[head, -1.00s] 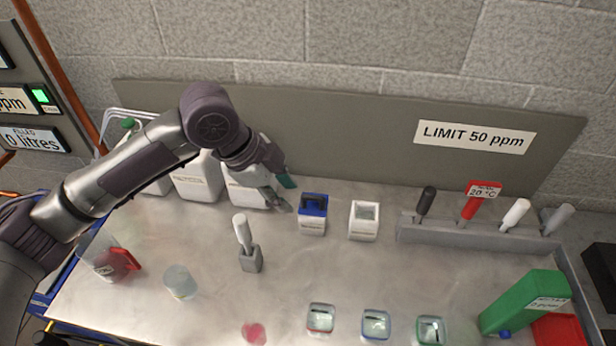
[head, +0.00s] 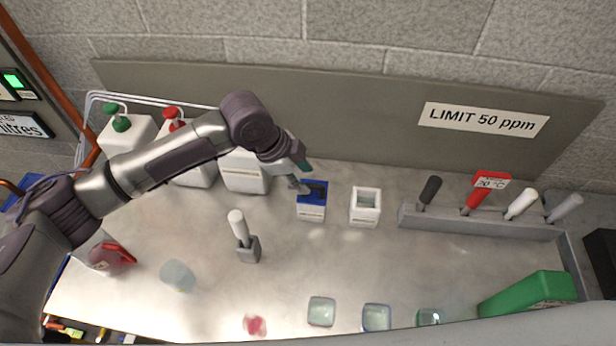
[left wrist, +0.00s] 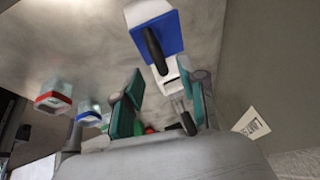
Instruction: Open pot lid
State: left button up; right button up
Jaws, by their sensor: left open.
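A small white pot (head: 311,214) with a blue lid (head: 316,188) stands near the back of the bench in the head view. In the left wrist view the blue lid (left wrist: 160,36) shows at the top, with a black bar handle (left wrist: 155,50) across it. My left gripper (head: 299,176) is at the upper left of the lid and overlaps its edge in the head view; I cannot tell whether it touches. Its teal fingers (left wrist: 160,102) are apart with nothing held between them, and the handle lies beyond their tips. My right gripper is not in view.
A white pot (head: 365,209) with an open-looking top stands just right. White pump bottles (head: 244,175) stand behind my left arm. A grey holder (head: 480,222) with several handled tools is at right. A white-handled tool stands in a grey block (head: 248,250). Mid-bench is clear.

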aim_at(311, 186)
pick_arm(q)
jog(key=shift+x, duration=1.15)
jog(key=shift+d+f, duration=0.25)
jog(key=shift+f, duration=0.25)
grip_shut()
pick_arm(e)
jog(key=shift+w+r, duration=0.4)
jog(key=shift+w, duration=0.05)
